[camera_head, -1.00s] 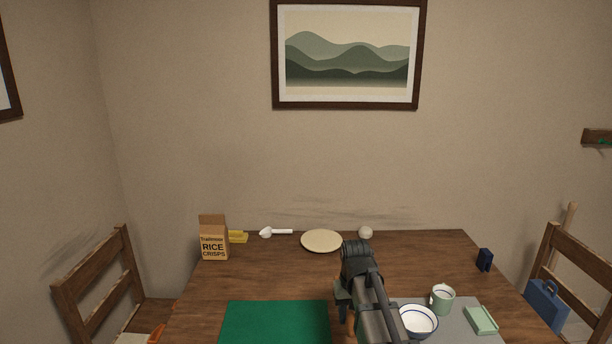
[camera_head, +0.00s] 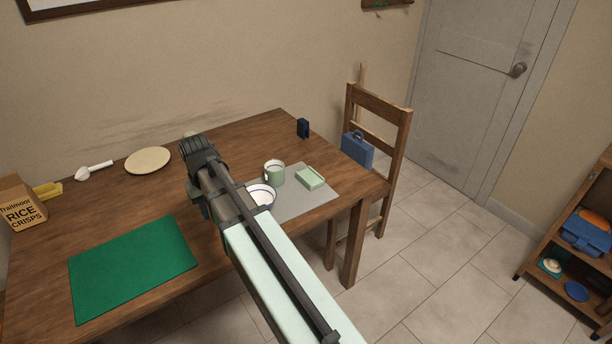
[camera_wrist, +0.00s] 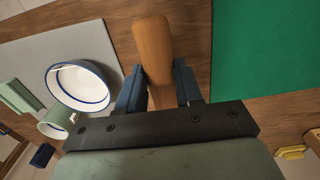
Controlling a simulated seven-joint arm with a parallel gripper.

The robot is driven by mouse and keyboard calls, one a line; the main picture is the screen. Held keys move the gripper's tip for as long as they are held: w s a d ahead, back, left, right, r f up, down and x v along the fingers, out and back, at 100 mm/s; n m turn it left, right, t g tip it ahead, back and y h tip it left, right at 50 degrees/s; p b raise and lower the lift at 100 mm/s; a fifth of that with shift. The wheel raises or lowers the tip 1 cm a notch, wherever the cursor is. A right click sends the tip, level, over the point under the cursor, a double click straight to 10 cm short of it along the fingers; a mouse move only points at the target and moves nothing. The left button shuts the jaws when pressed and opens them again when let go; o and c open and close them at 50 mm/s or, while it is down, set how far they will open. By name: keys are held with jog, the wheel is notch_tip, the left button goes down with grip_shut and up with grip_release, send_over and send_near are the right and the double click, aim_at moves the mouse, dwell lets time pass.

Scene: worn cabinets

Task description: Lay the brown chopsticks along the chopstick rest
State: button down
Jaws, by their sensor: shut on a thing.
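My gripper (camera_wrist: 158,88) is shut on a long brown piece that looks like the brown chopsticks (camera_wrist: 153,48), seen between the dark blue fingers in the wrist view. I cannot make out separate sticks. In the head view my arm hides the held piece and most of the gripper (camera_head: 203,207), which is over the table between the green mat and the bowl. A pale green, shallow rectangular piece (camera_head: 311,178), possibly the chopstick rest, lies on the grey mat (camera_head: 312,202) beside the cup. It also shows at the left of the wrist view (camera_wrist: 20,97).
A blue-rimmed white bowl (camera_head: 262,193) and green cup (camera_head: 274,172) stand close right of the gripper. The green mat (camera_head: 132,268) is clear at left. A plate (camera_head: 148,160), white spoon (camera_head: 94,170) and cereal box (camera_head: 21,204) are farther back.

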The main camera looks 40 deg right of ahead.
jog(key=shift+r, duration=0.1)
jog(key=r+m, duration=0.1)
jog(key=r, duration=0.1)
jog(key=w+r+m, duration=0.1)
jog(key=r, duration=0.2)
jog(key=w+d+r, duration=0.1)
jog(key=r, duration=0.1)
jog(key=shift+w+r+m, duration=0.25)
jog(key=shift+r+m, duration=0.1)
jog(key=shift+m, duration=0.05)
jog(key=d+r+m, duration=0.2)
jog(key=d+m, duration=0.1)
jog(key=d, duration=1.1)
jog(key=s+d+f+n, duration=0.1)
jog(key=d+f+n, duration=0.2)
jog(key=d, duration=0.9)
jog(key=s+d+f+n, duration=0.2)
jog(key=d+f, duration=0.5)
jog(key=d, duration=0.4)
jog(key=shift+d+f+n, duration=0.2)
jog(key=shift+d+n, duration=0.15)
jog(key=shift+n, duration=0.05)
jog(key=shift+s+f, duration=0.1)
jog(key=shift+f, duration=0.05)
